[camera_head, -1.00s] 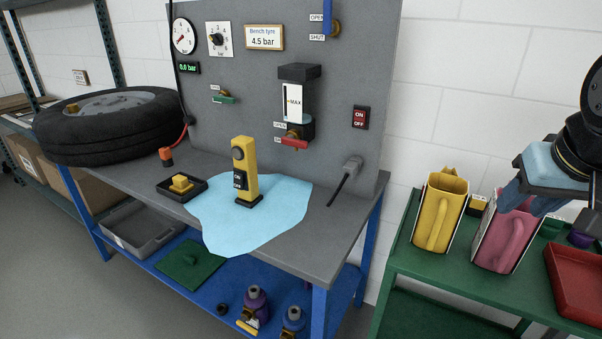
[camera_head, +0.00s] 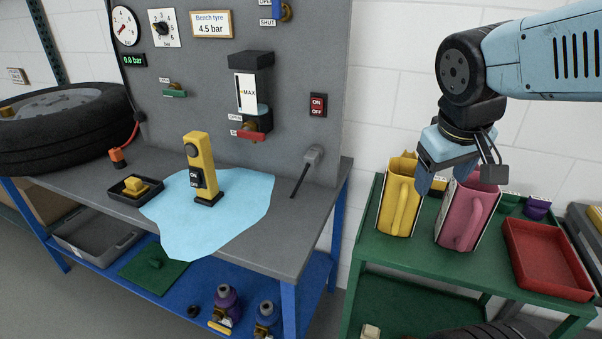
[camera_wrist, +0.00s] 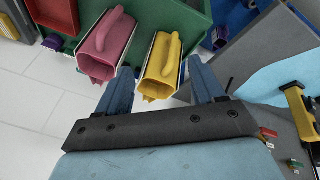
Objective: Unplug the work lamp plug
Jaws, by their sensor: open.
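A grey plug (camera_head: 313,155) sits in the lower right part of the grey panel, and a short dark cable runs down from it to the bench top.
A yellow jug (camera_head: 398,205) and a pink jug (camera_head: 466,222) stand on the green cart (camera_head: 400,258) below my gripper, beside a red tray (camera_head: 546,258). The panel carries a red switch (camera_head: 318,104) above the plug. A tyre (camera_head: 60,130) lies at the left.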

